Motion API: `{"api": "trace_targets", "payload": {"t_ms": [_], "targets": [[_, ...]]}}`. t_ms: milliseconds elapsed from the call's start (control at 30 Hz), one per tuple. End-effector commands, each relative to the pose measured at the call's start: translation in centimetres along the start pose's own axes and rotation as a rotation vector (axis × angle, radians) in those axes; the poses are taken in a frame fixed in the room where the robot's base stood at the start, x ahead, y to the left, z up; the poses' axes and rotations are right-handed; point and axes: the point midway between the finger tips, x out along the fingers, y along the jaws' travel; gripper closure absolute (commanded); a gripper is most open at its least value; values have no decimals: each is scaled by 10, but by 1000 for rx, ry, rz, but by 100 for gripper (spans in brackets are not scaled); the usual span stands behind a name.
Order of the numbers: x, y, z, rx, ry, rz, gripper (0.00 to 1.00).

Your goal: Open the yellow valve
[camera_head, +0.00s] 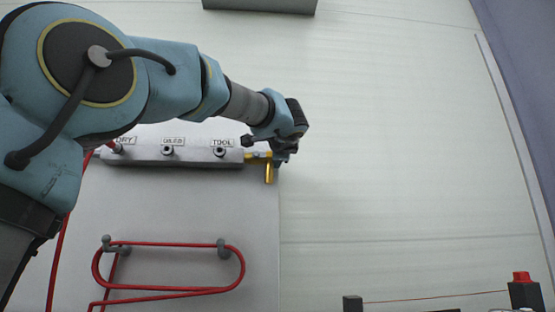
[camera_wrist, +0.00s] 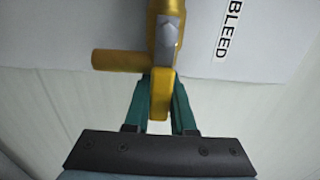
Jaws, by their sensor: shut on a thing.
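The yellow valve (camera_head: 268,173) sits at the right end of the grey manifold bar in the head view, partly hidden by my gripper. A flat yellow lever (camera_wrist: 160,98) points down between the green fingers of my gripper (camera_wrist: 160,82). My gripper is shut on this lever, with a finger on each side. In the head view, my gripper (camera_head: 281,157) reaches the valve from the right.
The manifold bar (camera_head: 190,158) carries ports labelled DRY, OILED and TOOL. A BLEED label (camera_wrist: 229,28) is beside the valve. A red hose (camera_head: 170,291) hangs in loops on hooks below. A red-topped dark post (camera_head: 523,293) stands at lower right.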

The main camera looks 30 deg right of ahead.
Motion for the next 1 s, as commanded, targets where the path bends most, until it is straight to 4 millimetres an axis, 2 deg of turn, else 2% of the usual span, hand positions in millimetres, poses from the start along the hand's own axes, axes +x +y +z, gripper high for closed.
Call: {"api": "trace_targets", "payload": {"t_ms": [133, 167, 400, 633, 767, 1000], "targets": [[0, 2, 0, 2, 0, 3, 100], [0, 2, 0, 1, 0, 3, 74], [0, 1, 0, 0, 0, 2, 46], [0, 1, 0, -1, 0, 2, 46], [-7, 1, 0, -1, 0, 1, 46], [-49, 2, 0, -1, 2, 0, 46]]}}
